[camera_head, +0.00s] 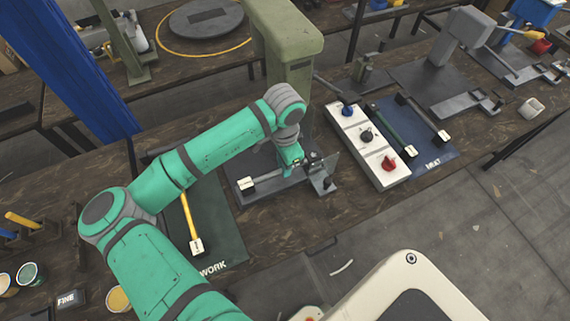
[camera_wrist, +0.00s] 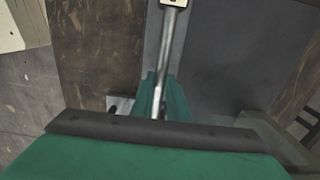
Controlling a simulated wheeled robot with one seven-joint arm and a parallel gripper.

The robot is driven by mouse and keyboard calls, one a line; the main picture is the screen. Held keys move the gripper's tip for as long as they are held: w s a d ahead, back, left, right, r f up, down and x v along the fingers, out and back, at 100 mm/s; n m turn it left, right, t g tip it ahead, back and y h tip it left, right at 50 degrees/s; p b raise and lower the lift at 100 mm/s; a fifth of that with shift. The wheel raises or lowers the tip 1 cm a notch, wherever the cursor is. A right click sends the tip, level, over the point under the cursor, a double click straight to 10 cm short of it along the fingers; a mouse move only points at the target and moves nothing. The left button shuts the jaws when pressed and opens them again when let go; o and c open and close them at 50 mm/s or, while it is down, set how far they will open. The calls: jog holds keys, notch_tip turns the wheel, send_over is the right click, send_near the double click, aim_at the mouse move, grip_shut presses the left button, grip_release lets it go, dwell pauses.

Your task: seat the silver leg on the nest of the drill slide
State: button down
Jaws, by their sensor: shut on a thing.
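The silver leg (camera_head: 268,178) is a thin rod with a white block on its left end. It lies roughly level over the dark drill slide (camera_head: 262,194), below the olive machine head. My gripper (camera_head: 297,165) is shut on the leg near its right end. In the wrist view the silver leg (camera_wrist: 169,60) runs up from between the green fingers (camera_wrist: 161,95), its white end at the top edge. A grey bracket with a clear plate (camera_head: 322,172) stands just right of my gripper. The nest is not clearly visible, and I cannot tell whether the leg touches it.
A white panel (camera_head: 356,138) with blue, black and red knobs stands right of the slide. A blue mat (camera_head: 432,160) beyond it holds more legs. A yellow leg (camera_head: 189,220) lies on a dark green mat (camera_head: 222,235) to the left. The bench's front edge is close.

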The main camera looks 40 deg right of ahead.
jog(key=shift+w+f, duration=0.1)
jog(key=shift+f, duration=0.35)
dwell(0.3)
jog(key=c, duration=1.6)
grip_release()
jog(key=shift+c, duration=0.2)
notch_tip(320, 180, up, 11)
jog(key=shift+f, duration=0.1)
